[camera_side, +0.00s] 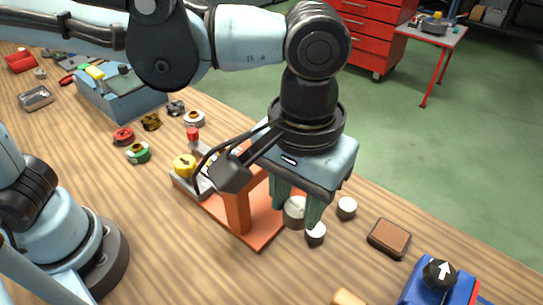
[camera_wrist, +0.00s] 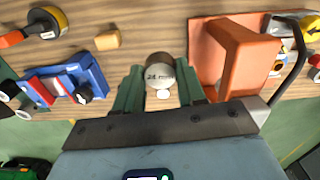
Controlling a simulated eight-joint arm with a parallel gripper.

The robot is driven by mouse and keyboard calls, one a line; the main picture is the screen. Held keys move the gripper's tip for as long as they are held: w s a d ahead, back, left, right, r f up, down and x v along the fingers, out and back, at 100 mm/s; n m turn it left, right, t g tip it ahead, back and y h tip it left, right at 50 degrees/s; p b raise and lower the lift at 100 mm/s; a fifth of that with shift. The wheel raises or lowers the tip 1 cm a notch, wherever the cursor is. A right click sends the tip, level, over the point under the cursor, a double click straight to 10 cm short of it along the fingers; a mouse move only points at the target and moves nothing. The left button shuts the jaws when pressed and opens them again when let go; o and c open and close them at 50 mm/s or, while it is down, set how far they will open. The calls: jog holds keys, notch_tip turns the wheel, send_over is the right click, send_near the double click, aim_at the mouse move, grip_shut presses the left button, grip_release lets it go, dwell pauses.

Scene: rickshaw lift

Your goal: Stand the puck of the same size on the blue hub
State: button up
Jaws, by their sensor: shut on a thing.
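My gripper (camera_side: 297,205) points down, its green fingers shut on a grey cylindrical puck (camera_side: 293,213). In the wrist view the puck (camera_wrist: 160,74) sits between the fingertips (camera_wrist: 158,92), with a size mark on its pale top that seems to read 24 mm. I cannot tell whether it touches the table. Two smaller white-topped pucks stand close by, one right of the fingers (camera_side: 347,208) and one just in front (camera_side: 316,234). A blue and red block (camera_side: 428,287) with a black arrow knob is at lower right. I cannot make out for certain which part is the blue hub.
An orange stand (camera_side: 262,232) with an upright post is close beside my gripper. It carries a yellow arrow knob (camera_side: 185,165). A brown square pad (camera_side: 389,238) lies right. Coloured rings, including a red one (camera_side: 123,136) and a green one (camera_side: 138,153), lie farther left.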

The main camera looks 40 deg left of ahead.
aim_at(295, 202)
notch_tip(295, 202, up, 9)
jog(key=w+a+n, duration=0.1)
jog(key=w+a, duration=0.1)
jog(key=a, duration=0.1)
jog(key=w+a, duration=0.2)
jog(key=a, duration=0.2)
jog(key=w+a+n, duration=0.1)
jog(key=w+a, duration=0.1)
jog(key=a, duration=0.1)
jog(key=shift+w+a+r+n, duration=0.1)
jog(key=shift+w+a+n, duration=0.15)
jog(key=shift+a+n, duration=0.05)
jog(key=w+a+n, duration=0.2)
jog(key=a+n, duration=0.1)
jog(key=a, duration=1.1)
jog(key=shift+w+a+f, duration=0.1)
jog(key=shift+a+f, duration=0.05)
jog(key=shift+f, duration=2.8)
jog(key=shift+a+f, duration=0.1)
jog(key=shift+f, duration=2.8)
jog(key=shift+w+a+f, duration=0.1)
jog(key=shift+a+f, duration=0.05)
jog(key=shift+f, duration=2.8)
jog(key=shift+f, duration=0.45)
jog(key=shift+s, duration=0.1)
jog(key=o, duration=1.3)
jog(key=shift+c, duration=0.2)
jog(key=shift+o, duration=0.3)
